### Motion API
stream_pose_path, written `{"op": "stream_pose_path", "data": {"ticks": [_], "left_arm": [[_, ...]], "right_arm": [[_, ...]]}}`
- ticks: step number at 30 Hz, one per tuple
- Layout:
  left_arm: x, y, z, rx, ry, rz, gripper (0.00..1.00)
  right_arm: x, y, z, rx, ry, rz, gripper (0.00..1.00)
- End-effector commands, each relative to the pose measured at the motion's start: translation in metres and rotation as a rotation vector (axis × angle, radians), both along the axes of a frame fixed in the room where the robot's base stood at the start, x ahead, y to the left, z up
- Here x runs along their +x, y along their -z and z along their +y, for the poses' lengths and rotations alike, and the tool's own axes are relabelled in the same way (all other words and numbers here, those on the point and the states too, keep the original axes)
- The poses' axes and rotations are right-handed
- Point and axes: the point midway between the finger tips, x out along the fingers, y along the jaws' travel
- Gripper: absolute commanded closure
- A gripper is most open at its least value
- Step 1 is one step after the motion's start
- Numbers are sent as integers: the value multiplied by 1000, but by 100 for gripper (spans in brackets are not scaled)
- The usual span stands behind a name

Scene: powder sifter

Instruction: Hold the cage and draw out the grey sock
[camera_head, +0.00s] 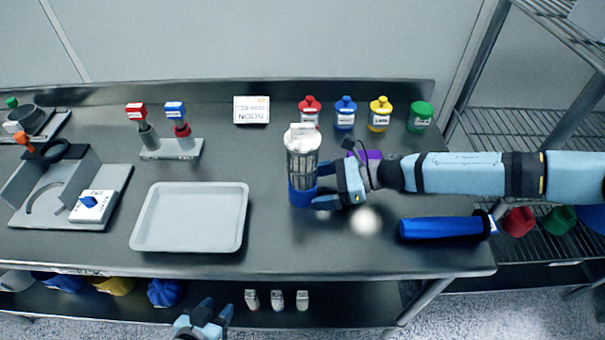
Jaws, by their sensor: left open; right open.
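The cage (301,164) stands upright on the table, a metal mesh cylinder with a blue band around its lower part. A pale grey top (301,140) with a white label block shows at its upper end; it looks like the grey sock, whose lower part is hard to make out inside the cage. My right gripper (321,186) is open at the cage's right side, its fingers level with the blue band; I cannot tell whether they touch it. My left gripper (214,309) is open and empty, low in front of the table edge, away from the cage.
A grey tray (190,217) lies left of the cage. A stand with red and blue labelled tools (171,148) is behind it. Several coloured jars (346,113) line the back.

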Motion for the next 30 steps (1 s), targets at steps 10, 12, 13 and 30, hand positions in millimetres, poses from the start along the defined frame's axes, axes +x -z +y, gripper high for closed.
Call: {"op": "stream_pose_path", "data": {"ticks": [10,12,13,30], "left_arm": [[4,5,-1,-12,-8,5,57],[4,4,-2,-13,-9,2,57],[5,3,-2,-14,-10,1,57],[3,8,-1,-12,-10,9,57]], "right_arm": [[0,11,29,1,0,0,10],[0,11,31,1,0,-1,10],[0,11,31,1,1,0,10],[0,10,31,1,0,0,44]]}}
